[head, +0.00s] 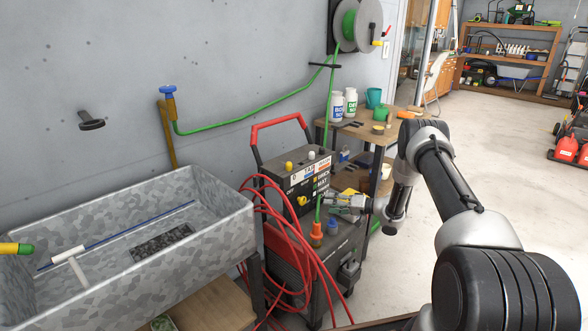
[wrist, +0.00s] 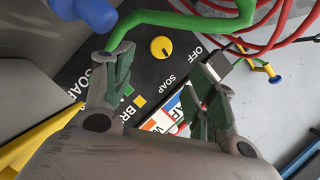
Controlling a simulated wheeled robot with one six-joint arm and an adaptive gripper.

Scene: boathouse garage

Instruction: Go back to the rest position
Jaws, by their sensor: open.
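My gripper (head: 335,202) is at the end of my arm, in front of the black machine (head: 297,183) with a red handle. The wrist view shows the two gripper fingers (wrist: 160,78) spread apart with nothing held between them. Behind them in that view is the black panel (wrist: 145,70) with a yellow knob (wrist: 162,48) and printed labels, including SOAP and OFF. An orange nozzle (head: 316,234) stands on the machine just below my gripper. I cannot tell whether my gripper touches anything.
A grey trough sink (head: 222,243) stands at the left. Red hoses (head: 283,235) loop over the machine's left side. A wooden bench (head: 357,130) with bottles stands behind. A green hose (head: 240,117) runs along the wall to a reel (head: 357,24). Open floor (head: 505,140) lies at the right.

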